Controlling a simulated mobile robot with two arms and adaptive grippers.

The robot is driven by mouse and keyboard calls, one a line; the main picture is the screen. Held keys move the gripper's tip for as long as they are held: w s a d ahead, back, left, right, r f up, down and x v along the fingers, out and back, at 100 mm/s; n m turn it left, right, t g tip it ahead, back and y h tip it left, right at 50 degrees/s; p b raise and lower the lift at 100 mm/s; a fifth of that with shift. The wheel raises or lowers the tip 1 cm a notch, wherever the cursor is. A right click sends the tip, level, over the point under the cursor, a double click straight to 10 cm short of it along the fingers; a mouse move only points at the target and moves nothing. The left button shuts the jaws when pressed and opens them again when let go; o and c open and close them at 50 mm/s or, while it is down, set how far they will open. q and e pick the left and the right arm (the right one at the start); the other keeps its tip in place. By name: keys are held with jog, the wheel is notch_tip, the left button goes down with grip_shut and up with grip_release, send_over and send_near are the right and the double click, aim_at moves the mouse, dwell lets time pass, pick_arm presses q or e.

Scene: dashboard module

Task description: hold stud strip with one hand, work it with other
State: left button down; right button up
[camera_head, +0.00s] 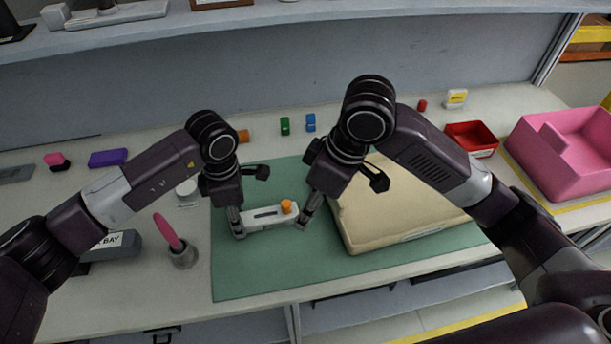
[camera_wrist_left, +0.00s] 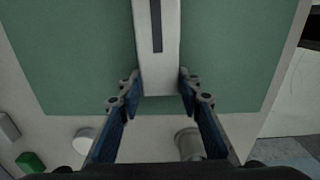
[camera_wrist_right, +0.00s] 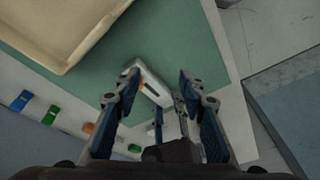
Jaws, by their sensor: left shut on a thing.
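The stud strip (camera_head: 262,218) is a white bar with a dark slot and an orange knob (camera_head: 286,206) near its right end. It lies over the green mat (camera_head: 245,275). My left gripper (camera_head: 238,232) is shut on its left end; in the left wrist view both fingers flank the strip (camera_wrist_left: 157,85). My right gripper (camera_head: 304,224) is at the strip's right end. In the right wrist view its fingers (camera_wrist_right: 157,88) are apart, with the strip (camera_wrist_right: 148,84) showing between them; I cannot tell whether they touch it. The knob is partly hidden there.
A beige panel (camera_head: 395,225) lies on the mat just right of the right gripper. A grey cup (camera_head: 183,254) with a pink-handled tool stands at the left. Small green (camera_head: 285,125) and blue (camera_head: 311,122) blocks are behind. A red tray (camera_head: 470,139) and pink bin (camera_head: 575,150) stand right.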

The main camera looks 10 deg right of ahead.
aim_at(287, 203)
jog(key=w+r+m+t, duration=0.1)
jog(key=w+r+t, duration=0.1)
jog(key=w+r, duration=0.2)
jog(key=x, duration=1.2)
jog(key=shift+s, duration=0.15)
grip_shut()
jog(key=shift+r, duration=0.15)
